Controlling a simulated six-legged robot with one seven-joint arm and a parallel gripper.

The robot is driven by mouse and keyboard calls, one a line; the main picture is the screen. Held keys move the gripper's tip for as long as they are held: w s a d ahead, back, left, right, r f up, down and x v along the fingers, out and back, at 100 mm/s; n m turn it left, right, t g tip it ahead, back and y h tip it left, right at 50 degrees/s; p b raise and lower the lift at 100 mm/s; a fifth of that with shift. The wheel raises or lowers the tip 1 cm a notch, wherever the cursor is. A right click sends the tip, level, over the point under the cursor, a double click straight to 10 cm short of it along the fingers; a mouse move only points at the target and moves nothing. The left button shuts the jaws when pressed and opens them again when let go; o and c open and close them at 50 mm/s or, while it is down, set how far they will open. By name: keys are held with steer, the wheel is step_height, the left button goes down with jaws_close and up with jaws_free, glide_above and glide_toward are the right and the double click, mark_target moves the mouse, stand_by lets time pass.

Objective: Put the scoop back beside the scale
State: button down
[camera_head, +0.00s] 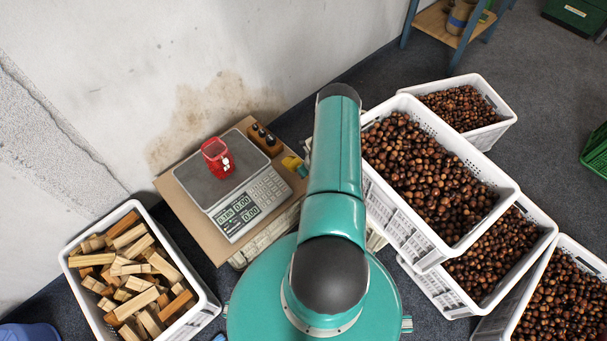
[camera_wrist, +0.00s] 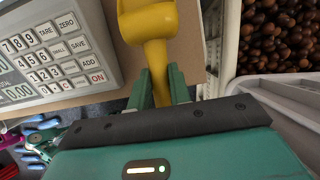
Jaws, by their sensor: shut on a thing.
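The yellow scoop (camera_wrist: 150,22) is in my gripper (camera_wrist: 160,88), its handle between the two green fingers in the wrist view. Its head points away from my gripper, over the brown board. The grey scale (camera_wrist: 50,50) is left of the scoop in that view, its keypad close by. In the head view a yellow part of the scoop (camera_head: 292,164) shows at the right of the scale (camera_head: 205,184). I cannot tell whether the scoop touches the board.
A wooden holder with dark items (camera_head: 264,139) is behind the scoop. Crates of chestnuts (camera_head: 430,258) stand right, and a crate of wood pieces (camera_head: 205,312) stands left. Pliers-like tools (camera_wrist: 40,138) lie low left in the wrist view.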

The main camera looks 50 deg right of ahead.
steer(key=shift+w+d+f, duration=0.25)
steer(key=shift+w+f, duration=0.25)
steer(key=shift+f, duration=1.7)
steer(key=shift+f, duration=0.1)
steer(key=c, duration=1.3)
jaws_free()
steer(key=v, duration=1.2)
